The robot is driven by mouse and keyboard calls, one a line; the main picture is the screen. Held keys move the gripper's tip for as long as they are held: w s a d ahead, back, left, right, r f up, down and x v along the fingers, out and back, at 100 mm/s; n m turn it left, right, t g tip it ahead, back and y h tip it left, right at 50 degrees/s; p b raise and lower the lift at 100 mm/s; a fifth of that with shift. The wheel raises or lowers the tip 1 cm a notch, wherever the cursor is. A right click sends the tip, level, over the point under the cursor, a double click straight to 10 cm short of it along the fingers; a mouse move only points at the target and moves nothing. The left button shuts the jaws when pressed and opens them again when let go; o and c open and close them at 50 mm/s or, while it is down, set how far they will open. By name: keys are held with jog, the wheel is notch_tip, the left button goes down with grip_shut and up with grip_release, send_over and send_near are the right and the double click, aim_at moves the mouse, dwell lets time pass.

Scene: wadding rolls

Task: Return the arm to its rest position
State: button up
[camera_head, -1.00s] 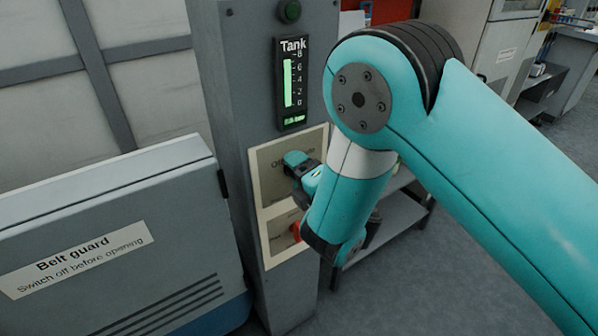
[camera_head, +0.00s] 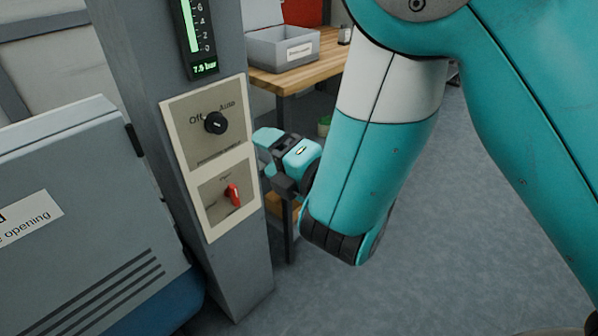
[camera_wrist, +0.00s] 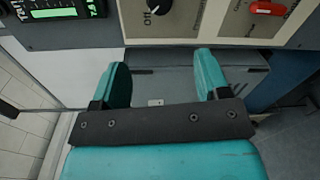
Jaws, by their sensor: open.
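My gripper (camera_head: 266,152) is open and empty. In the head view it is just right of the grey column (camera_head: 150,110), clear of the panel. My teal arm fills the right side of that view. In the wrist view, the two teal fingers of my gripper (camera_wrist: 162,72) stand apart with nothing between them. The black knob (camera_head: 215,123) on the upper cream panel, marked Off and Auto, is free of my gripper. The knob (camera_wrist: 158,5) is cut by the top edge of the wrist view.
A red switch (camera_head: 233,194) is on the lower panel. The belt guard (camera_head: 75,185) stands at left. A wooden table (camera_head: 305,75) with a grey box (camera_head: 283,47) is behind. Grey floor is open below.

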jog(key=shift+s+d, duration=0.4)
jog(key=shift+d, duration=0.2)
